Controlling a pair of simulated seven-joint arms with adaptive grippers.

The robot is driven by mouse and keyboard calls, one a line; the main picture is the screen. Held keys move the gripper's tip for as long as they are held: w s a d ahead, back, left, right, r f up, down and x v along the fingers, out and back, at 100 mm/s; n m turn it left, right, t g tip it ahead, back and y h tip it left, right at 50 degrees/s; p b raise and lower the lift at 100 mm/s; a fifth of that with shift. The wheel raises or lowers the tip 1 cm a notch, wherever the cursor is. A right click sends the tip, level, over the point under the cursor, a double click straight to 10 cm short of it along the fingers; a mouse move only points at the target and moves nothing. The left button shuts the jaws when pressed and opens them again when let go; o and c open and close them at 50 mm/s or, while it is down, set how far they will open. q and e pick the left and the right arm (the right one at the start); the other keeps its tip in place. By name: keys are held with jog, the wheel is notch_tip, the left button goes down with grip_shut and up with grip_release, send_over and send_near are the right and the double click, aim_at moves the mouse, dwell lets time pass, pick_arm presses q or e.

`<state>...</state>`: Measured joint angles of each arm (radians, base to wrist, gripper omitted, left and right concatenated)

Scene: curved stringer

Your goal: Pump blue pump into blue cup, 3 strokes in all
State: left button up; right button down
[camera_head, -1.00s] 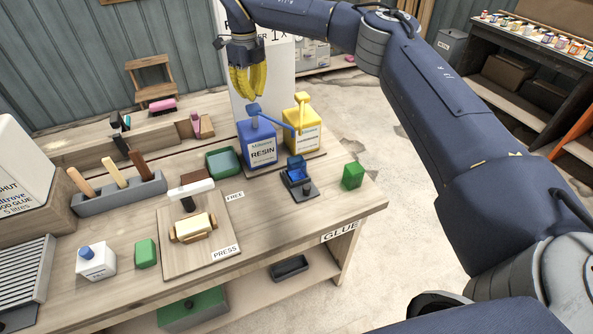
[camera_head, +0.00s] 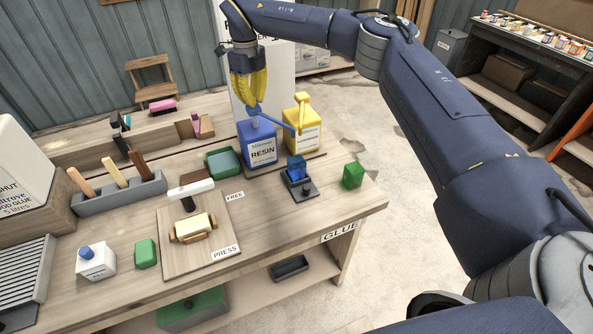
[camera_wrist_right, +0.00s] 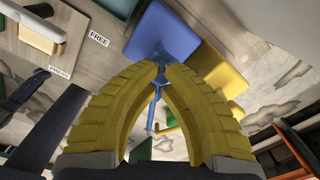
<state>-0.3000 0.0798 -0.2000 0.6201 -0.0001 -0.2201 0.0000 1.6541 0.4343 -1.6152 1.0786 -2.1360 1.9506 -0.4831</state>
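The blue resin bottle (camera_head: 260,150) stands on a board on the bench with its blue pump (camera_head: 254,112) on top. The pump's thin spout reaches right, toward the yellow bottle's front. The blue cup (camera_head: 296,167) stands on a small dark stand in front of the bottles. My right gripper (camera_head: 250,102) points down with its yellow fingertips at the pump head. In the right wrist view its fingertips (camera_wrist_right: 162,68) are close together over the blue pump (camera_wrist_right: 157,84), seeming to touch it from above. No clear grasp shows. My left gripper is out of view.
A yellow bottle (camera_head: 302,128) with a yellow pump stands close right of the blue one. A green block (camera_head: 353,175) is right of the cup. A green tray (camera_head: 222,162) lies left of the bottles. A press board (camera_head: 205,255) is nearer.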

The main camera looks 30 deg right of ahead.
aim_at(254, 109)
jog(key=shift+f, duration=1.9)
jog(key=shift+r, duration=2.9)
jog(key=shift+f, duration=0.3)
jog(key=shift+f, duration=2.55)
jog(key=shift+r, duration=2.85)
